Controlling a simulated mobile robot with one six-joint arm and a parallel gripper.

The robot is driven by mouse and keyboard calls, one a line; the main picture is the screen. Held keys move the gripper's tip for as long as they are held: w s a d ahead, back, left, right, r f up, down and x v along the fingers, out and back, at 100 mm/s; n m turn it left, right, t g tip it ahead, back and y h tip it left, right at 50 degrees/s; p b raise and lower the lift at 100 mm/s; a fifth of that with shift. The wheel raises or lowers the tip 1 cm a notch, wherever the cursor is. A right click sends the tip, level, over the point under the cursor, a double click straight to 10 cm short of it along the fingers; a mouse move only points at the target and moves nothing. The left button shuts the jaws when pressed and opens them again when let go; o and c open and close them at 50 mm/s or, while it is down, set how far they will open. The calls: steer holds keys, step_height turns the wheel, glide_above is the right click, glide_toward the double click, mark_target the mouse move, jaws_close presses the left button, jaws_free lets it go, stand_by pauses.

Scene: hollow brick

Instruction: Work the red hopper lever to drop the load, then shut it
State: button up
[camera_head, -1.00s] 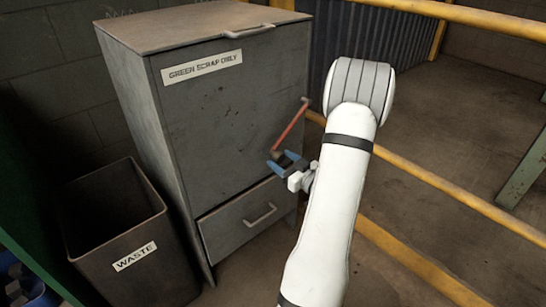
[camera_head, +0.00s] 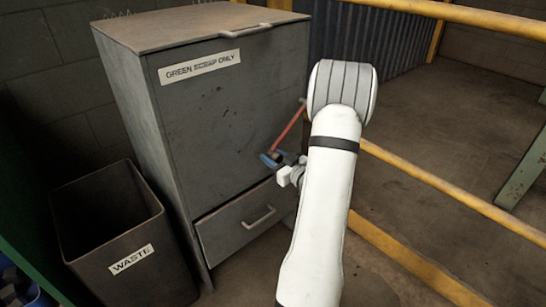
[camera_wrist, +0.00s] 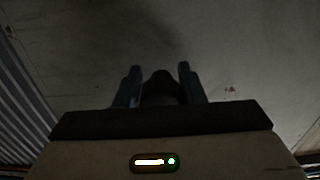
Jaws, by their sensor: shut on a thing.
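The red hopper lever (camera_head: 289,129) slants down and left across the right part of the grey hopper cabinet's front (camera_head: 225,125). Its upper end is near the cabinet's right edge. My gripper (camera_head: 270,159), with blue fingers, is at the lever's lower end. In the wrist view, a dark rounded lever knob (camera_wrist: 163,88) sits between the two fingers, and my gripper (camera_wrist: 160,82) is shut on it. The cabinet bears a "GREEN SCRAP ONLY" label (camera_head: 200,67). The load is not visible.
A drawer (camera_head: 240,222) with a handle is low on the cabinet. An open dark bin marked "WASTE" (camera_head: 130,259) stands to the left. Yellow rails (camera_head: 430,178) run along the right side. Open floor lies beyond them.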

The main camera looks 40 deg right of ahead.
jaws_close()
steer(key=shift+r, duration=0.15)
